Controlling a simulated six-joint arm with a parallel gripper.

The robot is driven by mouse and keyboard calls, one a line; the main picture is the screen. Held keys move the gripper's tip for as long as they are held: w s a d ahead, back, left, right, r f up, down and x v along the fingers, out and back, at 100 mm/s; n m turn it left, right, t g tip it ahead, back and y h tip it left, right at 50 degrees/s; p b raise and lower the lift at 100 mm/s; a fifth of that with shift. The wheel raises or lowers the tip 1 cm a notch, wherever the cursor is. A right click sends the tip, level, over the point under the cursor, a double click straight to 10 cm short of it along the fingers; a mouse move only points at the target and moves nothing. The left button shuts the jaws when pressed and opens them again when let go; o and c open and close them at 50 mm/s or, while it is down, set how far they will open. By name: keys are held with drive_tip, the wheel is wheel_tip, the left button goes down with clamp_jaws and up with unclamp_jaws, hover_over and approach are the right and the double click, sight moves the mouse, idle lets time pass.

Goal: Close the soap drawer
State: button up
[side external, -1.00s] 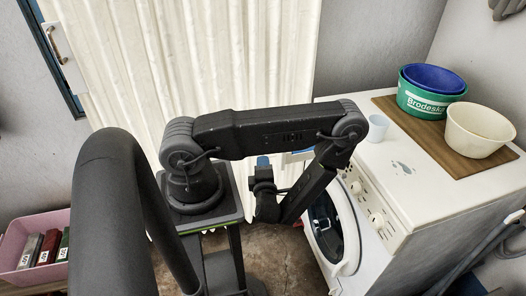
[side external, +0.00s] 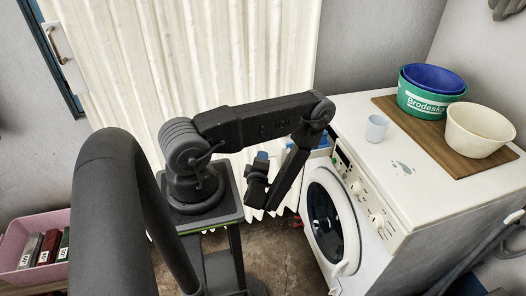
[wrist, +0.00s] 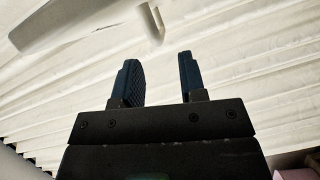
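The soap drawer belongs to the white washing machine (side external: 400,200) on the right. A small blue-and-white part (side external: 324,143) at the left end of the control panel appears to be the drawer; my forearm hides much of it, so I cannot tell how far out it stands. My gripper (side external: 262,156) is left of the machine front, apart from it, with its blue fingertips pointing up toward the curtain. In the wrist view my gripper (wrist: 160,78) has two dark blue fingers spread with an empty gap.
A white cup (side external: 377,128) stands near the machine top's left edge. Tubs, one green (side external: 420,105) and one cream (side external: 478,130), stand on a wooden board. The round door (side external: 326,220) is on the front. A pleated curtain (side external: 240,60) hangs behind the arm.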

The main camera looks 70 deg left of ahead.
drive_tip(key=x, duration=0.5)
drive_tip(key=shift+w+a, duration=0.15)
drive_tip(key=shift+a, duration=0.25)
clamp_jaws()
